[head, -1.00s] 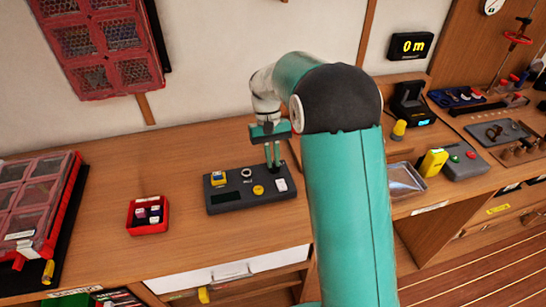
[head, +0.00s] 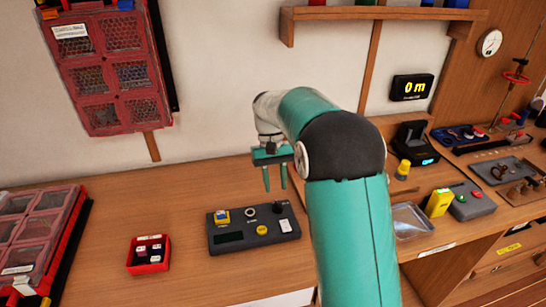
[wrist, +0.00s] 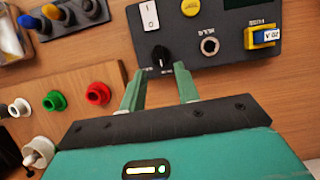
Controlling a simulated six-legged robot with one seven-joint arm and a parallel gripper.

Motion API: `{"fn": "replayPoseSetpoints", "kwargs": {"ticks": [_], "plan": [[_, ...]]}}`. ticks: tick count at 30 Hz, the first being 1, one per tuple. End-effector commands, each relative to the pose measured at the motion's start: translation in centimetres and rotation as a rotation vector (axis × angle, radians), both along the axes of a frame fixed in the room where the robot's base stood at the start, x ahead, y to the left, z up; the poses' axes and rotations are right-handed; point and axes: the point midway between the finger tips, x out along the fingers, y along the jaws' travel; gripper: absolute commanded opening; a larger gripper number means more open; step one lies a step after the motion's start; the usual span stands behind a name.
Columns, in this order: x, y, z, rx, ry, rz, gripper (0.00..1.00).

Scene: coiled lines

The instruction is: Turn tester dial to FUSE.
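The tester (head: 225,240) is a dark grey box on the wooden bench, also in the wrist view (wrist: 215,62). Its dial (wrist: 160,57) is a small black knob beside a white rocker switch (wrist: 149,18); in the head view the dial (head: 278,207) is at the box's back right. A light mark shows on the knob, but the small lettering near it is too blurred to read. My gripper (head: 275,185) is above the dial, apart from it. In the wrist view my gripper (wrist: 160,88) has its fingers spread with nothing between them.
On the tester are a ring socket (wrist: 209,46), a yellow button (wrist: 190,7) and a blue-yellow fuse (wrist: 264,37). A red bin (head: 149,256) stands left of it. A metal tray (head: 410,220) and yellow block (head: 439,202) lie to the right.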

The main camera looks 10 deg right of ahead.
Motion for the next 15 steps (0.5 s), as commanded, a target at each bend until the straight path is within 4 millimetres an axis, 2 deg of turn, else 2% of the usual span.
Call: {"fn": "replayPoseSetpoints", "kwargs": {"ticks": [3, 9, 15], "plan": [[1.2, 0.0, 2.5, 0.0, -0.003, 0.0, 0.32], [2.7, 0.1, 6.3, 0.0, -0.001, 0.001, 0.32], [3.3, 0.1, 8.0, 0.0, 0.001, 0.001, 0.32]]}}
